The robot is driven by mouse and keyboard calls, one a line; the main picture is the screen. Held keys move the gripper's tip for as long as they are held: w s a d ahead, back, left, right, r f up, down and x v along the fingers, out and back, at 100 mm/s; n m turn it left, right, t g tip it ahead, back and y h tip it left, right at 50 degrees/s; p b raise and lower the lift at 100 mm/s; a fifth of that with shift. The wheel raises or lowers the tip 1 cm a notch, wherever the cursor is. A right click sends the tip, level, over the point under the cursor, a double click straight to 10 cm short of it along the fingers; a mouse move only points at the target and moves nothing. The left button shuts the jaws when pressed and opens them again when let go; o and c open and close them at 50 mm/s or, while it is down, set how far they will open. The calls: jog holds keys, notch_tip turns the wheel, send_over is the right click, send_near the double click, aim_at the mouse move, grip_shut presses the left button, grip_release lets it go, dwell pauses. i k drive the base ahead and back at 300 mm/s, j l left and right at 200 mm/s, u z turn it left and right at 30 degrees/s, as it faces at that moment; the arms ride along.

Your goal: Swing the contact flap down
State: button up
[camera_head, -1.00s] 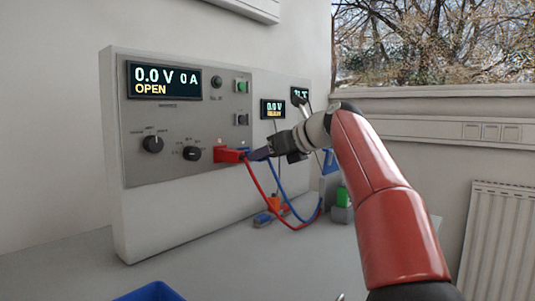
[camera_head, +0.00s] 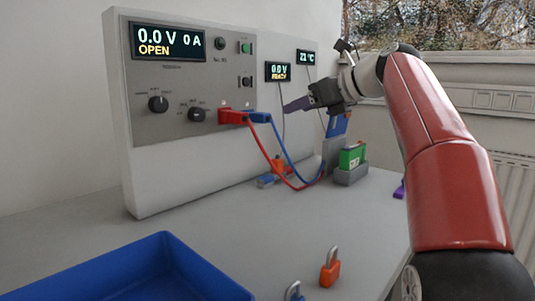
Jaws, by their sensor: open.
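My gripper (camera_head: 298,105) is open and empty, held in the air in front of the white panel, right of the plugs. Below it and to the right, a grey holder (camera_head: 334,155) stands on the bench with a blue upright piece (camera_head: 338,125) at its top. I cannot tell whether this piece is the contact flap. Beside it, a green block (camera_head: 353,155) sits in a low grey cradle (camera_head: 351,174). A red plug (camera_head: 231,117) and a blue plug (camera_head: 259,117) sit in the panel, with their leads hanging toward the holder.
The main display (camera_head: 167,40) reads 0.0 V, 0 A, OPEN. A blue tray (camera_head: 215,281) is at the front left. An orange-and-blue item (camera_head: 276,171) lies behind the leads. The bench middle is clear.

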aim_at(337, 125)
jog(key=k+l, duration=0.35)
jog(key=l, duration=0.15)
jog(key=k+l, duration=0.3)
jog(key=l, duration=0.15)
